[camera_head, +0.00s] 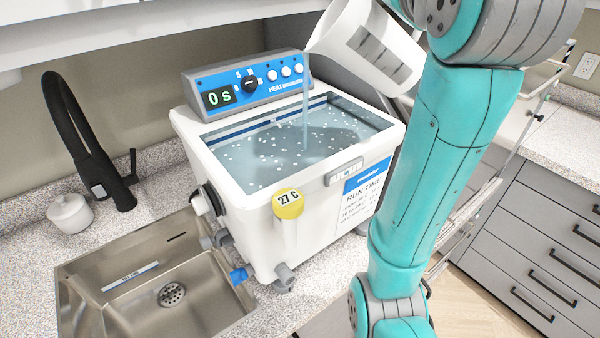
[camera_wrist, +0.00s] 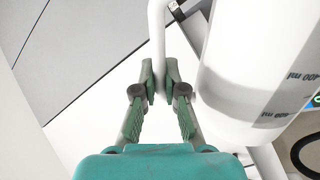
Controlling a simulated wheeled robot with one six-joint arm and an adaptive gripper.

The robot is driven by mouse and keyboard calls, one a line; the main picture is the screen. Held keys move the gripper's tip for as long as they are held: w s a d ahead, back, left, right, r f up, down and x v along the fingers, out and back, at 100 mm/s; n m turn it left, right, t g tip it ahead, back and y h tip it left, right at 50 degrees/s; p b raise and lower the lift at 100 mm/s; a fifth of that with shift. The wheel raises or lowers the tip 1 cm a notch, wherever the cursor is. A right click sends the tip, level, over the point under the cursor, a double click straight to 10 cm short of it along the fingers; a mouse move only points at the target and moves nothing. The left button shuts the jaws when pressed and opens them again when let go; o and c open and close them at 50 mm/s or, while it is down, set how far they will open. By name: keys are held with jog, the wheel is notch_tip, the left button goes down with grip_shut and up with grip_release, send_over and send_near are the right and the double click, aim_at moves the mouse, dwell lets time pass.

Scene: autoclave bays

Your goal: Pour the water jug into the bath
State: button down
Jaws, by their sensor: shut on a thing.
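The white water jug (camera_head: 368,45) is tilted over the bath in the head view, its spout to the left. A stream of water (camera_head: 305,105) runs from the spout down into the bath (camera_head: 232,212). The bath is a white tank, filled with water that has white specks on its surface. In the wrist view my gripper (camera_wrist: 160,85) is shut on the handle of the jug (camera_wrist: 262,65), with the jug body to the right of the fingers. Grey volume marks show on the jug. My gripper is hidden in the head view.
The bath's control panel (camera_head: 245,90) reads "0 s" behind the water. A yellow tag (camera_head: 288,204) marked "27 G" sits on its front. A steel sink (camera_head: 165,290) with a black faucet (camera_head: 85,140) and a small white pot (camera_head: 70,213) are at left. Grey drawers (camera_head: 535,245) stand at right.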

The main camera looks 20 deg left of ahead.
jog(key=shift+a, duration=0.1)
jog(key=shift+s, duration=0.1)
dwell(0.4)
jog(key=shift+a+n, duration=0.2)
jog(key=shift+n, duration=0.2)
jog(key=shift+a, duration=0.1)
jog(key=shift+s+a, duration=0.1)
dwell(0.6)
jog(key=shift+a+n, duration=0.1)
jog(key=shift+n, duration=0.2)
jog(key=shift+a, duration=0.1)
dwell(0.4)
jog(key=shift+s+a+n, duration=0.1)
jog(key=shift+n, duration=0.2)
jog(key=shift+a+f, duration=0.1)
dwell(0.3)
